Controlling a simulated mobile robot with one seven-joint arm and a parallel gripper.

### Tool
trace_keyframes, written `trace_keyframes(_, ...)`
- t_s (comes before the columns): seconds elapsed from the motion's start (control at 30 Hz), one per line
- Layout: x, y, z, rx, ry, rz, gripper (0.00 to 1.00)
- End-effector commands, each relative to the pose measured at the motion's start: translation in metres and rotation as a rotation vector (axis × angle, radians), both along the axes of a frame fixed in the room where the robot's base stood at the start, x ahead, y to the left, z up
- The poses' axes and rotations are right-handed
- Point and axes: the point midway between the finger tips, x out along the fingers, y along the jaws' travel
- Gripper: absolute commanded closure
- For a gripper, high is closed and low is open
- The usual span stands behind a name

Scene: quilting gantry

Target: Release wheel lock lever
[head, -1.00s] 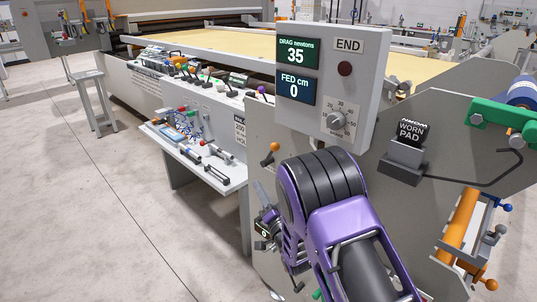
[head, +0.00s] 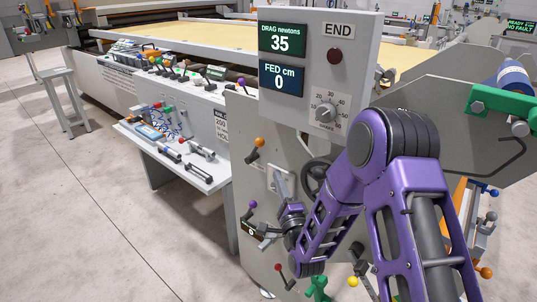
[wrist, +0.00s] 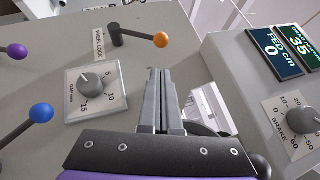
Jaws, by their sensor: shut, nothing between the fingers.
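The wheel lock lever (head: 256,148) is a short dark arm with an orange ball knob on the grey side panel. In the wrist view the lever (wrist: 140,40) sticks out to the right from a dark hub, beside a label reading WHEEL LOCK. My gripper (wrist: 160,76) is shut and empty, its fingertips just below the lever in that picture and apart from it. In the head view my gripper (head: 280,180) is below and to the right of the lever, its fingers pointing up.
A gap bar dial (wrist: 93,87), a purple-knobbed lever (wrist: 16,51) and a blue-knobbed lever (wrist: 40,112) are on the panel at left. The display box (head: 317,75) overhangs at right. A black handwheel (head: 313,176) is behind my arm.

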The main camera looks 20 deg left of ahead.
Motion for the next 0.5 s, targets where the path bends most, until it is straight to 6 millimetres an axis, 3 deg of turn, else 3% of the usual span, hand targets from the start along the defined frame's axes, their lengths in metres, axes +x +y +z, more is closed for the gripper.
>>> trace_keyframes(0.17, 0.008, 0.006, 0.003, -0.001, -0.002, 0.000, 1.00)
trace_keyframes(0.5, 0.057, 0.036, 0.019, -0.002, -0.004, 0.000, 1.00)
